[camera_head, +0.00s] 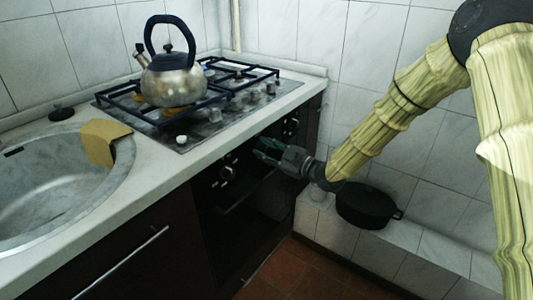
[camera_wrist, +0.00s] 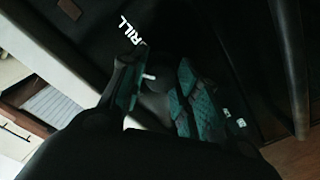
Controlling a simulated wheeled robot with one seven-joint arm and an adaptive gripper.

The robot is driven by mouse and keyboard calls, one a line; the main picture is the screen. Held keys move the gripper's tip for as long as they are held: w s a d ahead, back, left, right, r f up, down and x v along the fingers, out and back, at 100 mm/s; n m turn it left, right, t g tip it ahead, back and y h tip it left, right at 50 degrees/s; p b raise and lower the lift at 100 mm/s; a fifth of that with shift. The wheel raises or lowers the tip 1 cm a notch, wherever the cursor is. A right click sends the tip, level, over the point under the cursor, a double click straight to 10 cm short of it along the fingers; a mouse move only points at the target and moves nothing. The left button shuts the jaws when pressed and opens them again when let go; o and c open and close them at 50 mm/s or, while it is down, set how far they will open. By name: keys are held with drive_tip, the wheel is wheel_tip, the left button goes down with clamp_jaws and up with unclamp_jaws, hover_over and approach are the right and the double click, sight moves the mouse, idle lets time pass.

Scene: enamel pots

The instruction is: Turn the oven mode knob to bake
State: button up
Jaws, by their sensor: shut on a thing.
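My gripper (camera_head: 268,152) is at the black oven's (camera_head: 252,222) upper front panel, reaching in from the right. In the wrist view its two teal-padded fingers (camera_wrist: 160,92) are shut on a dark knob (camera_wrist: 158,80), one on each side. A white pointer mark shows on the knob between the fingers. White letters reading "RILL" (camera_wrist: 133,30) stand on the panel above the knob, with the word's start cut off or hidden. Smaller white print (camera_wrist: 236,122) lies to the lower right, too small to read. In the head view the gripper hides the held knob.
Another oven knob (camera_head: 228,172) sits on the panel to the left. A steel kettle (camera_head: 174,82) stands on the gas hob above. A black pot (camera_head: 366,207) is on a low tiled ledge below my arm. A sink (camera_head: 50,195) with a sponge (camera_head: 103,140) is at left.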

drive_tip(key=n+b, duration=0.1)
drive_tip(key=n, duration=0.1)
drive_tip(key=n+b, duration=0.2)
drive_tip(key=n, duration=0.1)
drive_tip(key=shift+f+n, duration=0.25)
drive_tip(key=shift+n, duration=0.05)
drive_tip(key=n+b, duration=0.3)
drive_tip(key=n, duration=0.2)
drive_tip(key=shift+s+a+b, duration=0.1)
drive_tip(key=shift+b, duration=0.25)
drive_tip(key=shift+n, duration=0.3)
drive_tip(key=o, duration=1)
drive_tip(key=shift+c, duration=0.2)
drive_tip(key=shift+r, duration=0.1)
drive_tip(key=v, duration=1.2)
